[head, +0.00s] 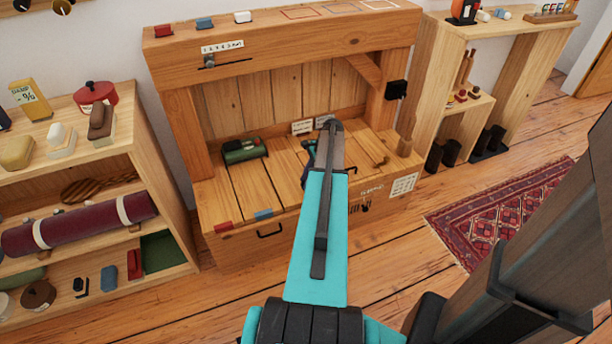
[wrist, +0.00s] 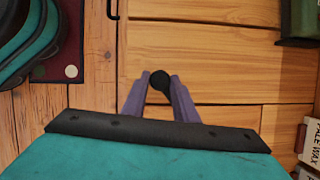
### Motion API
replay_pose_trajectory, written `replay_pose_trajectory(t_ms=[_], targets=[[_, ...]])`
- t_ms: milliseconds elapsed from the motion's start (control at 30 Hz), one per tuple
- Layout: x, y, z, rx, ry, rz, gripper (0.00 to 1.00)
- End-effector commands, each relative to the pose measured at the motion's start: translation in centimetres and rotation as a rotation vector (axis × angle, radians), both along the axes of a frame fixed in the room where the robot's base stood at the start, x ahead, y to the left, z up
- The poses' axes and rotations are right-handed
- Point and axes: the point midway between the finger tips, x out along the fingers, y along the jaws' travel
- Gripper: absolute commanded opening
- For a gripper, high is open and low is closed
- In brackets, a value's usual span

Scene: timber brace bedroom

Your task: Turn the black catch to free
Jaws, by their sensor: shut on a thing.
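My gripper (wrist: 158,88) has purple fingers closed around a small black round-ended piece, which looks like the black catch (wrist: 157,79). It is over the plank top of the timber bench (wrist: 215,85). In the head view my teal arm reaches across the bench, and the gripper (head: 306,172) shows only partly at the arm's left side. The catch is hidden behind the arm there. Which way the catch is turned cannot be told.
A green tin (head: 243,150) lies on the bench top, also at the wrist view's upper right (wrist: 300,20). Small labels (head: 302,127) stand at the back. A black block (head: 397,89) is on the right post. Shelves flank the bench. A patterned rug (head: 500,215) lies right.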

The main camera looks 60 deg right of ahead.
Motion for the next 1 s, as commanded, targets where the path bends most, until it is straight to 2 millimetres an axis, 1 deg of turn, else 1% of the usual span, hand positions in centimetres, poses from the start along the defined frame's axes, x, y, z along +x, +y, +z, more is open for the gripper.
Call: replay_pose_trajectory(t_ms=[33, 267, 700, 1000], targets=[[0.22, -0.38, 0.47, -0.003, -0.001, 0.032, 0.04], [0.37, -0.56, 0.43, -0.004, -0.002, 0.220, 0.04], [0.84, -0.73, 0.33, -0.008, -0.001, 0.630, 0.04], [1.03, -0.71, 0.23, -0.010, -0.003, 0.835, 0.04]])
